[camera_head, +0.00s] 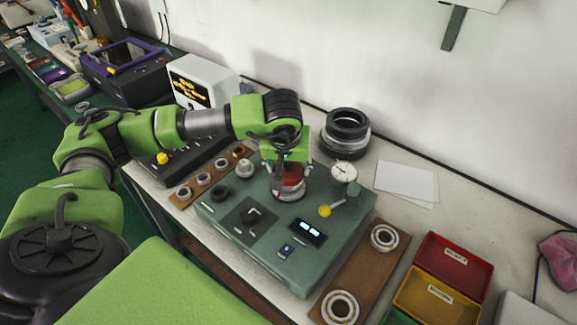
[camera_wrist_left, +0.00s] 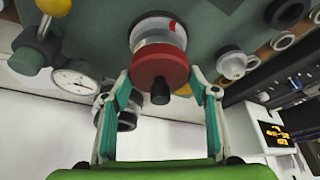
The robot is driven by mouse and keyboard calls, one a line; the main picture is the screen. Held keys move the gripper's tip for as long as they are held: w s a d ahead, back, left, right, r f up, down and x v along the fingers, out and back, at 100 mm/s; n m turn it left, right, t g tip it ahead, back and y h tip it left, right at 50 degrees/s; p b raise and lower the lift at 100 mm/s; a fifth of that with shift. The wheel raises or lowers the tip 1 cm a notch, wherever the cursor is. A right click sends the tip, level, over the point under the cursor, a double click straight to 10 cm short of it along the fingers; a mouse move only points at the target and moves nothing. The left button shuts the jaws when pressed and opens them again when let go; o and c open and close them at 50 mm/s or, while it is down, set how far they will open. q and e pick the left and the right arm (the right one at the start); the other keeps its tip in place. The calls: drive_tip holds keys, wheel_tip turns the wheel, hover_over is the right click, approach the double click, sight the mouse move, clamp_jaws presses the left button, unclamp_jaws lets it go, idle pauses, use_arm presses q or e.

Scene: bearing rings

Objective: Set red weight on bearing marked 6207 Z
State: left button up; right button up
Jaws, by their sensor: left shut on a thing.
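The red weight (camera_head: 291,174) is a red disc with a black knob, seen from above in the left wrist view (camera_wrist_left: 160,68). It sits on or against a silvery cylinder on the green tester box (camera_head: 225,215). My left gripper (camera_head: 289,158) is over it, its green fingers (camera_wrist_left: 166,92) closed on either side of the weight. Two bearing rings, one upper (camera_head: 384,237) and one lower (camera_head: 340,306), lie on a brown wooden board at the right. No marking on them is readable. My right gripper is not in view.
A dial gauge (camera_head: 343,173) and a yellow-knobbed lever (camera_head: 325,211) stand close right of the weight. Black and silver rings (camera_head: 347,130) are stacked behind. Red (camera_head: 453,262) and yellow (camera_head: 435,298) bins stand right of the board. White paper (camera_head: 406,183) lies at the back right.

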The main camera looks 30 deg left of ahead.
use_arm(q)
drive_tip(key=shift+b, duration=0.55)
idle(0.9)
drive_tip(key=o, duration=1.8)
drive_tip(key=shift+c, duration=0.2)
drive_tip(key=v, duration=1.2)
drive_tip(key=shift+d, duration=0.1)
